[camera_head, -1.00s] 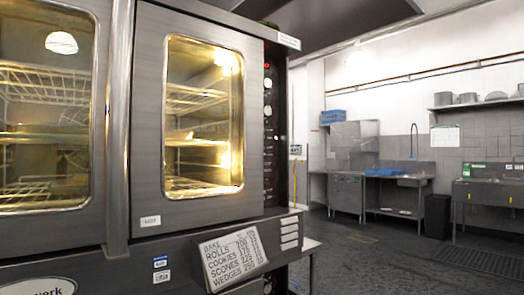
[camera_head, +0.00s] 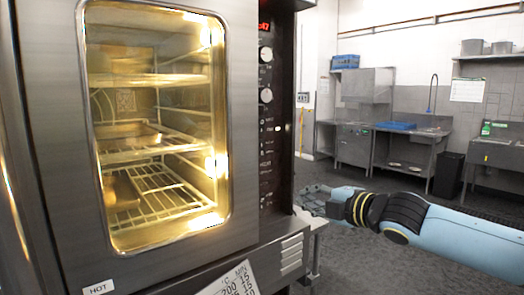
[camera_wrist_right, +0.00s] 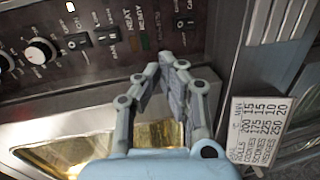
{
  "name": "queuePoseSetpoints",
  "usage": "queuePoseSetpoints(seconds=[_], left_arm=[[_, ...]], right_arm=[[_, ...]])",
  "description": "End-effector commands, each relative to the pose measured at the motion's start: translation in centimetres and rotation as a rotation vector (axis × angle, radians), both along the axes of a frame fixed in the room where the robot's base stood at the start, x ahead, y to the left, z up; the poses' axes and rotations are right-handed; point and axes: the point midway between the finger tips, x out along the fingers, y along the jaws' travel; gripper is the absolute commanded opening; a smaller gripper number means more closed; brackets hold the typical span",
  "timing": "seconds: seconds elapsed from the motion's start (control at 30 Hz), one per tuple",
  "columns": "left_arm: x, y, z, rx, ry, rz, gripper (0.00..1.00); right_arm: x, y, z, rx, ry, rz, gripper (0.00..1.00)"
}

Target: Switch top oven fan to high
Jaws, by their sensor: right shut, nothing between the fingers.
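The oven (camera_head: 45,120) fills the left of the head view, its lit glass door closed. Its dark control panel (camera_head: 275,165) runs down the door's right side, with white knobs (camera_head: 265,95) and small switches. Labels are blurred, so I cannot tell the fan setting. My right gripper (camera_head: 303,197) is shut and empty, low beside the panel; its fingertips (camera_wrist_right: 166,62) appear in front of it. My left gripper is not in view.
A tilted baking chart (camera_head: 230,282) is on the oven's lower front, also in the right wrist view (camera_wrist_right: 262,130). The grey floor (camera_head: 360,260) is open to the right, with sinks at the back wall.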

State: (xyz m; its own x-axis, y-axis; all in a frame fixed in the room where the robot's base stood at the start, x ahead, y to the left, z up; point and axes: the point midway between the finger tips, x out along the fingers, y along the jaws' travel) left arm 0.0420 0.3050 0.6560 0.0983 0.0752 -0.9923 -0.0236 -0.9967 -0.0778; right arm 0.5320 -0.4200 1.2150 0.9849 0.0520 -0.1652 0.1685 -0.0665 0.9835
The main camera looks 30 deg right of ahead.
Motion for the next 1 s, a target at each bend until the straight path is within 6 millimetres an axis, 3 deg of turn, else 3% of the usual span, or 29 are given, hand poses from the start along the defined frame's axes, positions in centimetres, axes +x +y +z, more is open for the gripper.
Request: queuePoseSetpoints(seconds=[0.03,0.1,0.2,0.53,0.77,1.0], left_arm=[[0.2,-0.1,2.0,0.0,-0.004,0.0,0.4],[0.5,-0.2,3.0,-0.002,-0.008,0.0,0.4],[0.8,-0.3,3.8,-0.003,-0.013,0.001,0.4],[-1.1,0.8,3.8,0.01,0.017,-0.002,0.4],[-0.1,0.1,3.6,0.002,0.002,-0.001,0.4],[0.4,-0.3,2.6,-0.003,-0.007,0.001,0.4]], right_arm=[[0.2,0.3,3.7,-0.024,-0.023,0.021,0.0],[0.4,0.4,6.0,-0.048,-0.04,0.036,0.0],[0.7,-0.1,7.4,-0.067,-0.045,0.038,0.0],[0.8,-0.2,7.6,-0.069,-0.047,0.037,0.0],[1.1,-0.2,7.6,-0.069,-0.048,0.034,0.0],[3.4,0.0,7.2,-0.063,-0.05,0.035,0.0]])
